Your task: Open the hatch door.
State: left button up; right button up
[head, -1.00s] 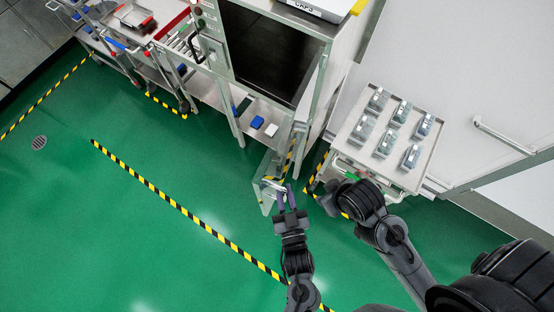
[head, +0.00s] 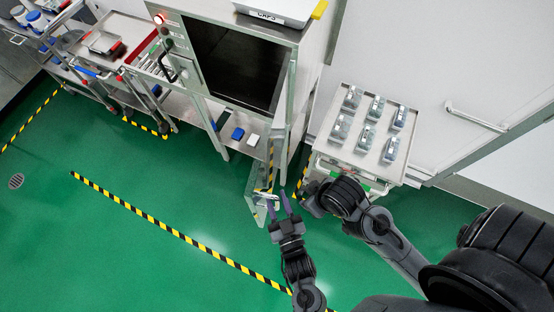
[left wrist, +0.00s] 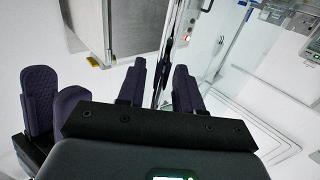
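The washer (head: 313,75) stands at the back with its dark chamber opening (head: 235,60) uncovered. Its clear-paned hatch door (head: 258,183) is swung out from the right side of the opening, towards me. My left gripper (head: 278,205) is at the door's near lower end, by its handle. Its two purple fingers are spread apart. In the left wrist view a gap shows between the fingers (left wrist: 160,88), with the thin door edge running up behind it; contact cannot be told. My right gripper (head: 313,203) is beside the door on the right, its fingers hidden.
A steel cart (head: 322,140) with several grey items stands right of the washer, close to my right arm. A cluttered cart (head: 112,22) is at the left. A white bin (head: 268,17) sits on top of the washer. Green floor with striped tape is clear at the front left.

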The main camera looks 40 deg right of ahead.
pick_arm(q)
jog(key=shift+s+a, duration=0.1)
jog(key=shift+s, duration=0.2)
jog(key=b+v, duration=0.2)
jog(key=v, duration=0.8)
jog(key=shift+s+r, duration=0.1)
